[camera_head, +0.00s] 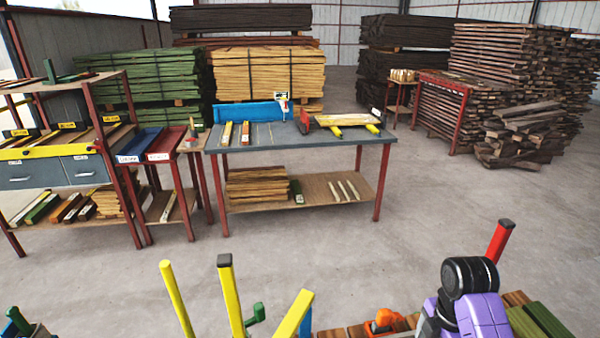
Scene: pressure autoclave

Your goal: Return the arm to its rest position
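A purple and black jointed part (470,298), which looks like a link of my arm, shows at the bottom right of the head view. It is folded low at the picture's edge, in front of wooden planks. My gripper's fingers do not show, so I cannot see whether they are open or shut. No autoclave can be made out in this view.
A grey-topped workbench (300,157) and a shelf rack (92,110) stand farther back. Lumber stacks (265,72) line the rear. The concrete floor (440,200) between is clear.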

